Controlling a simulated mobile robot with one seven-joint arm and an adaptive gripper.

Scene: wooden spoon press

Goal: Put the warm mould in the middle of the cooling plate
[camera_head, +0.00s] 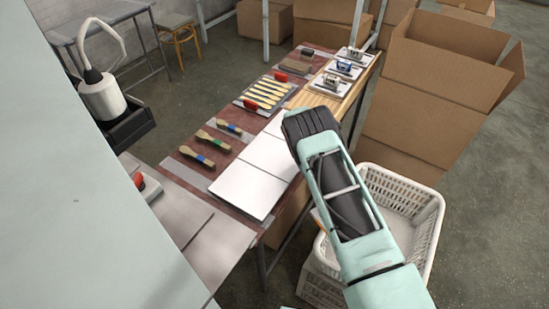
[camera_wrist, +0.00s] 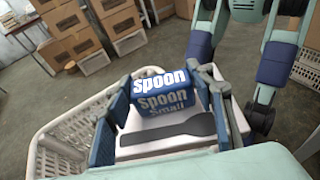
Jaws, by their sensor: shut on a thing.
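My gripper (camera_wrist: 164,88) is shut on the mould (camera_wrist: 150,143), seen in the wrist view. The mould is a pale block with a dark spoon-shaped mark and a blue grip (camera_wrist: 162,92) lettered "Spoon Small". The fingers press on both sides of the grip. In the head view my wrist hides the fingers and the held mould. A smooth white plate (camera_head: 247,188) with a seam across it lies on the bench, left of my wrist; it looks like the cooling plate. Its visible surface is bare, and my wrist is by its right edge.
Several other moulds (camera_head: 345,67) stand on a wooden board at the bench's far end. A tray of spoons (camera_head: 266,91) and brushes (camera_head: 205,141) lie along the left side. A white basket (camera_head: 428,215) and cardboard boxes (camera_head: 425,110) stand right of the bench.

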